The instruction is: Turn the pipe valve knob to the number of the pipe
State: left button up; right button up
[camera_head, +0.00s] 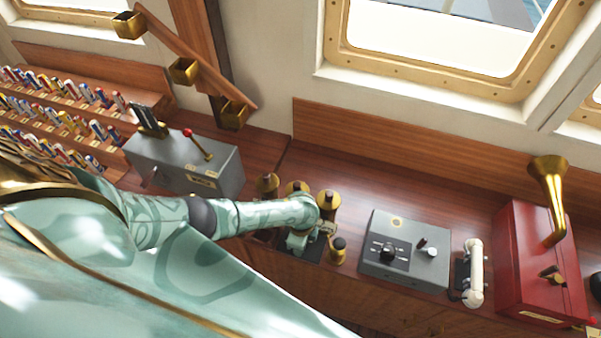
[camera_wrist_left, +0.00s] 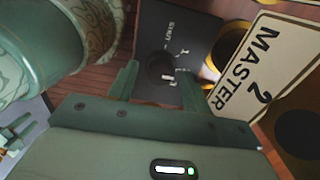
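In the left wrist view a dark round valve knob (camera_wrist_left: 161,67) sits on a black plate (camera_wrist_left: 163,22) with white markings, among them "START". The other markings are too small to read surely. A cream sign (camera_wrist_left: 262,65) reading "MASTER 2" stands right of the plate. My left gripper (camera_wrist_left: 160,85) has its fingers apart, one toward each side of the knob; I cannot tell whether they touch it. In the head view my left gripper (camera_head: 300,243) is over the black plate among brass pipes (camera_head: 328,201) and hides the knob. My right gripper is not in view.
On the wooden console, a grey lever box (camera_head: 185,165) stands left. A grey control box (camera_head: 405,250), a white handset (camera_head: 474,273) and a red box with a brass horn (camera_head: 548,190) stand right. Another brass-topped pipe (camera_head: 338,250) is close to the gripper's right.

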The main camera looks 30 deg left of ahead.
pick_arm(q)
jog(key=shift+a+r, duration=0.1)
jog(key=shift+r, duration=0.1)
notch_tip(320, 180, up, 16)
jog(key=p, duration=0.7)
